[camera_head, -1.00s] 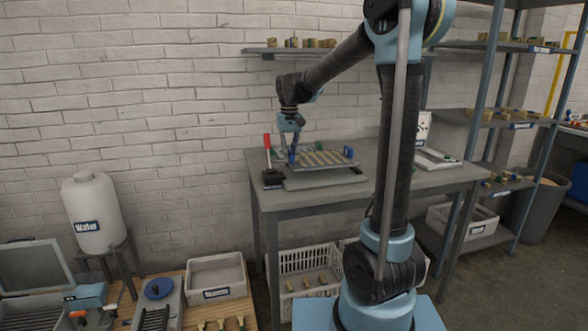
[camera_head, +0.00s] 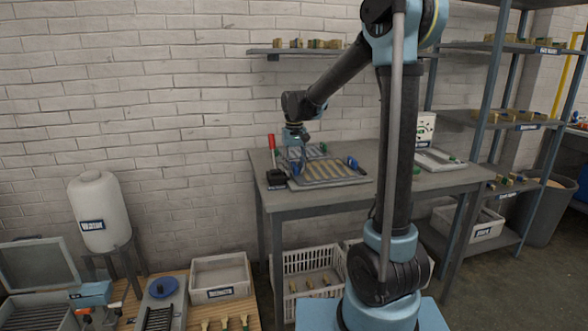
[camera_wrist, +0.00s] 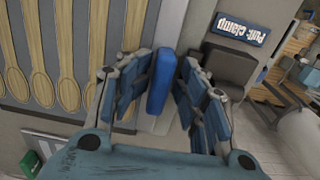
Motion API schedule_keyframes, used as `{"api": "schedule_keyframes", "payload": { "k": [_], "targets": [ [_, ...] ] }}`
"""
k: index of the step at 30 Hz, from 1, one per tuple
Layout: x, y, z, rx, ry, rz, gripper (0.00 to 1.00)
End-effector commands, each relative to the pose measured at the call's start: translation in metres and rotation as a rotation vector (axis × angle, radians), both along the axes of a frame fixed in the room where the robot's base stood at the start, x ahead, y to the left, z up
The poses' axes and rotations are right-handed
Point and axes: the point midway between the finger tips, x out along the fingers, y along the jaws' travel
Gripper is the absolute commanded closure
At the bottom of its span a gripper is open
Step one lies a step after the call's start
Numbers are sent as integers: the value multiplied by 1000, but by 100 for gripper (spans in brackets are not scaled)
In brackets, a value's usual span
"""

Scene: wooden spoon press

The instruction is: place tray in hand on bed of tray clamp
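The tray (camera_head: 331,181) bears several pale wooden spoons in a row and lies flat, low over the grey clamp at the left part of the table. Whether it fully touches the bed cannot be told. Its spoons also fill the upper left of the wrist view (camera_wrist: 40,85). My gripper (camera_head: 302,166) is at the tray's left end. The tray clamp (camera_head: 279,176), with a red lever (camera_head: 271,142), stands beside the tray's left end.
The table (camera_head: 450,180) has bare room to the right of the tray. A white tray-like fixture (camera_head: 436,158) stands at its right. A brick wall rises behind, with a shelf (camera_head: 290,50) above. A labelled dark block (camera_wrist: 230,62) sits close to my right finger.

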Motion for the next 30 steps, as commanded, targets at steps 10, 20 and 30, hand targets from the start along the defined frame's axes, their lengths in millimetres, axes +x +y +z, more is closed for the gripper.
{"api": "schedule_keyframes", "payload": {
  "k": [10, 20, 30],
  "targets": [
    [-1, 0, 1, 0, 0, 0, 65],
    [0, 0, 33, 0, 0, 0, 65],
    [0, 1, 93, 0, -1, 0, 65]
  ]
}}
